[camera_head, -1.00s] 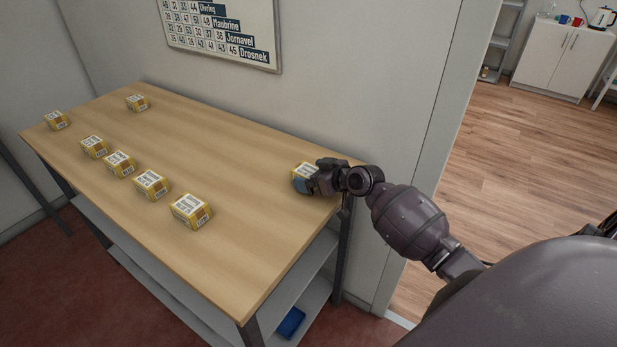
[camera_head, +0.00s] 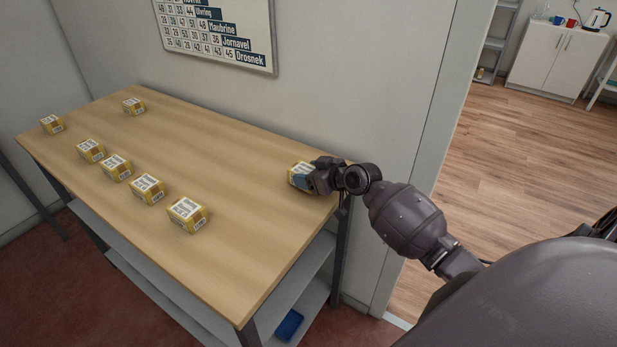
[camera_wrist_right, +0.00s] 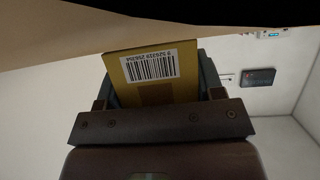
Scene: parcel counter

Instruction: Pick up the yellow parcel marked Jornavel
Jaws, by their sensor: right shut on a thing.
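My right gripper (camera_head: 313,180) is at the right end of the wooden table and is shut on a yellow parcel (camera_head: 296,172). In the right wrist view this parcel (camera_wrist_right: 150,66) sits between the two fingers, with a white barcode label facing the camera. The name on it cannot be read. Several other yellow parcels with white labels stand on the table; the nearest is the front parcel (camera_head: 187,215), and another is at the back (camera_head: 134,106). Their names are too small to read. My left gripper is not in view.
The wooden table (camera_head: 235,165) has a clear stretch between the row of parcels and my right gripper. A wall stands close behind it, with a chart (camera_head: 215,38) listing names, Jornavel among them. A blue item (camera_head: 289,325) lies on the lower shelf.

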